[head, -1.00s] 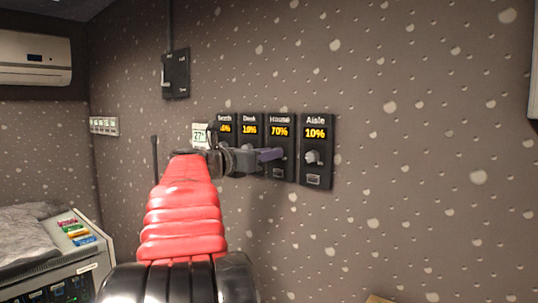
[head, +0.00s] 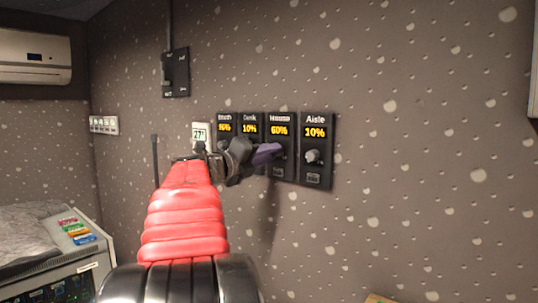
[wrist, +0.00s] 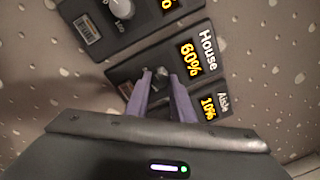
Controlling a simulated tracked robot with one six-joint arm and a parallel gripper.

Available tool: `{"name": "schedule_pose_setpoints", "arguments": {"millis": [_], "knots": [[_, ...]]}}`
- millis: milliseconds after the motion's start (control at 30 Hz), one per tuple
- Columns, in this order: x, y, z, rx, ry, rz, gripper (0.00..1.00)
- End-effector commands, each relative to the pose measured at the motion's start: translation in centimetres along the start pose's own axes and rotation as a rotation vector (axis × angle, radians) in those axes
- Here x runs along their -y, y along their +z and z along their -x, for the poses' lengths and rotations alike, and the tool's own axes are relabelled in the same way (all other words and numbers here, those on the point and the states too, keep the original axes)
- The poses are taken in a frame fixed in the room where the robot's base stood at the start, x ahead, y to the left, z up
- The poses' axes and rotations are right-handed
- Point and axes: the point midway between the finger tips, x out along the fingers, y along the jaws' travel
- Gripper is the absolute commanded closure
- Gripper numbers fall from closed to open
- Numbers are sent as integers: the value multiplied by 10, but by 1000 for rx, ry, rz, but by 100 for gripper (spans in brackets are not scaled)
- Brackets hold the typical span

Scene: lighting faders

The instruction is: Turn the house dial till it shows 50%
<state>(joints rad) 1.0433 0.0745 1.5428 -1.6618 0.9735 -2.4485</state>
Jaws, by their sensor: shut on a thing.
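The house dial panel (head: 279,132) is a dark plate on the wall, third in a row of dimmer panels. Its display reads 60% in the head view. In the wrist view the House panel (wrist: 207,50) also shows 60%, and its knob (wrist: 161,77) sits between my fingertips. My gripper (head: 278,152) reaches the panel from the left with purple fingers. It also shows in the wrist view (wrist: 160,78), shut on the house knob. In the head view the fingers hide most of that knob.
The Aisle panel (head: 317,150) at 10% stands close on the right. The Desk panel (head: 249,127) at 10% and another panel (head: 225,127) stand on the left. The wall on the right is clear.

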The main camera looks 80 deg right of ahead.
Motion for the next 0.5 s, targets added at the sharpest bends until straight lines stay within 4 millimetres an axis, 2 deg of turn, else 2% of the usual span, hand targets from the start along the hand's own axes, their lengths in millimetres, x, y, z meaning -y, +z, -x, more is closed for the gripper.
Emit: {"name": "schedule_pose_setpoints", "arguments": {"millis": [200, 500], "knots": [[-4, -4, -2, 4, 5, 203, 100], [-5, -4, -2, 17, 7, 403, 100]]}}
